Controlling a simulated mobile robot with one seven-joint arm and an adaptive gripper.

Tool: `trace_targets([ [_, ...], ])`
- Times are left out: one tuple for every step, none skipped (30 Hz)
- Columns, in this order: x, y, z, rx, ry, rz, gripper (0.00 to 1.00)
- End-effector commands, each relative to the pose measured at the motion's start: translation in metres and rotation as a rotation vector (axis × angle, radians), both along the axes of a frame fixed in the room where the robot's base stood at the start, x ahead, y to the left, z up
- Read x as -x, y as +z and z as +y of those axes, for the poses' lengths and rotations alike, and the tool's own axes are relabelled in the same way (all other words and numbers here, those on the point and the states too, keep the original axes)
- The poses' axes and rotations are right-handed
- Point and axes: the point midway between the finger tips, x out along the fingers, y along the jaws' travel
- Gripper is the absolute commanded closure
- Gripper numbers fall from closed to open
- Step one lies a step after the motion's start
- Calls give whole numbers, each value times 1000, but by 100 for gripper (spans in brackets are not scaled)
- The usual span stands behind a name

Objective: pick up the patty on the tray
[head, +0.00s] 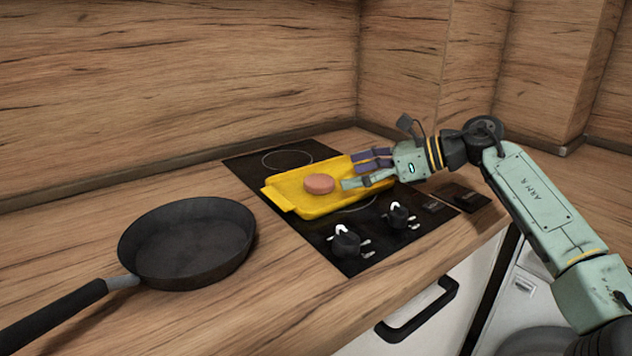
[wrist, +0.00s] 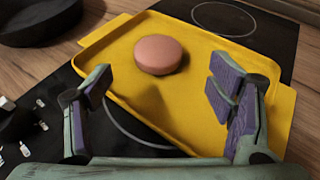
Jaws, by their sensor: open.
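The patty (head: 319,184) is a round, pinkish-brown disc lying flat on the yellow tray (head: 290,203). The tray rests on the black cooktop. In the wrist view the patty (wrist: 158,54) sits toward the far side of the tray (wrist: 207,137). My gripper (head: 357,171) is open and empty, over the right part of the tray, with its fingers pointing left toward the patty. In the wrist view the fingers (wrist: 158,84) are spread wide, and the patty lies beyond their tips, between their lines, apart from both.
A black frying pan (head: 188,243) stands on the wooden counter at the left. Black control knobs (head: 346,243) rise from the cooktop (head: 262,163) in front of the tray. Wooden splashback walls (head: 180,80) close off the back. Open counter lies between pan and cooktop.

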Motion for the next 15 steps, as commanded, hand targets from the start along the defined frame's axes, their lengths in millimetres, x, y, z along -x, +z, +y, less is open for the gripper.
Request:
trace_targets([
  [-2,-1,7,0,2,0,24],
  [-3,-3,10,0,2,0,24],
  [-4,-4,13,0,2,0,24],
  [-5,-5,15,0,1,0,24],
  [-5,-6,17,0,1,-1,24],
  [-6,-7,19,0,1,-1,24],
  [-6,-7,21,0,2,0,24],
  [-7,-7,24,1,2,0,24],
  [-8,-7,29,0,2,0,24],
  [-9,-9,33,0,4,2,24],
  [-10,-9,38,0,4,2,24],
  [-11,-11,44,0,4,2,24],
  [-12,-12,48,1,2,1,24],
  [-14,-15,52,1,3,1,24],
  [-15,-17,57,0,2,0,24],
])
